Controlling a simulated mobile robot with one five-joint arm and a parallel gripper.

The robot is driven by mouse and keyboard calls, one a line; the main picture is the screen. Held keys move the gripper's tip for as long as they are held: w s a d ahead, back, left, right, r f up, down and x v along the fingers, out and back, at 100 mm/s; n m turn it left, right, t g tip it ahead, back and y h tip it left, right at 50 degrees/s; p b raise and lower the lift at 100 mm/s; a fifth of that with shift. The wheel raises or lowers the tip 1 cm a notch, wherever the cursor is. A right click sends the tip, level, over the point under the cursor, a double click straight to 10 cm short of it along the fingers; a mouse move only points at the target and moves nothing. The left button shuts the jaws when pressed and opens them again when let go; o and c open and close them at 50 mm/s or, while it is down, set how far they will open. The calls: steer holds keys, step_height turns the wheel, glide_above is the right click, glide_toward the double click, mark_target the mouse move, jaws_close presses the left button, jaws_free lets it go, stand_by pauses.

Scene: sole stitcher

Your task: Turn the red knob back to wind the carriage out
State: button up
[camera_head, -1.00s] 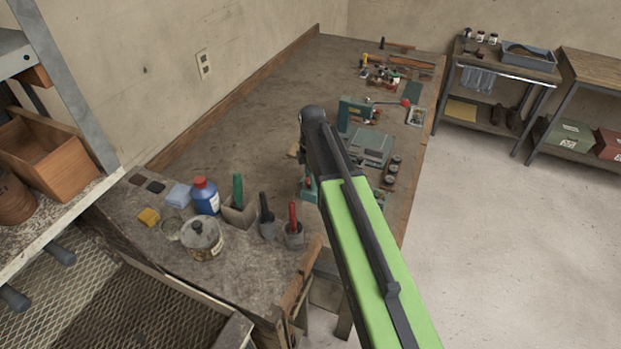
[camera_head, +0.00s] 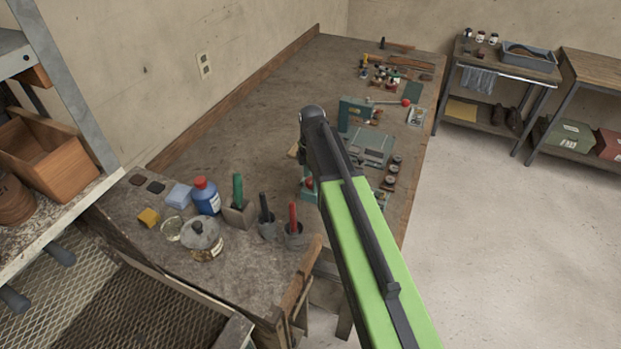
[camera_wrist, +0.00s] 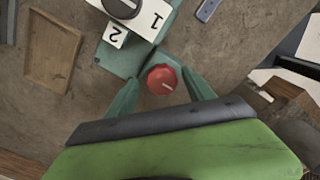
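The red knob (camera_wrist: 161,79) with a pale pointer line shows in the wrist view, on the teal stitcher body (camera_wrist: 122,60). My gripper (camera_wrist: 160,88) has its two teal fingers apart, one on each side of the knob, with gaps showing between finger and knob. I cannot tell how deep the fingertips reach. White plates marked 1 (camera_wrist: 155,17) and 2 (camera_wrist: 115,35) sit above the knob, with a black round part at the top edge. In the head view my arm hides the gripper and most of this spot; a small red and teal part (camera_head: 309,184) shows beside it. I cannot make out the carriage.
On the workbench (camera_head: 262,90), a blue bottle (camera_head: 206,197), a metal can (camera_head: 203,240) and tool cups stand at the near end. A teal press with a red-tipped lever (camera_head: 355,112) stands beyond my arm. A wooden tray (camera_wrist: 52,50) lies left in the wrist view.

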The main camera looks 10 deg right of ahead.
steer(key=shift+r, duration=0.15)
step_height(320, 180, up, 17)
steer(key=p, duration=1.7)
steer(key=s+f+m+b, duration=1.4)
steer(key=s+m, duration=0.1)
steer(key=m, duration=0.5)
steer(key=shift+a, duration=0.2)
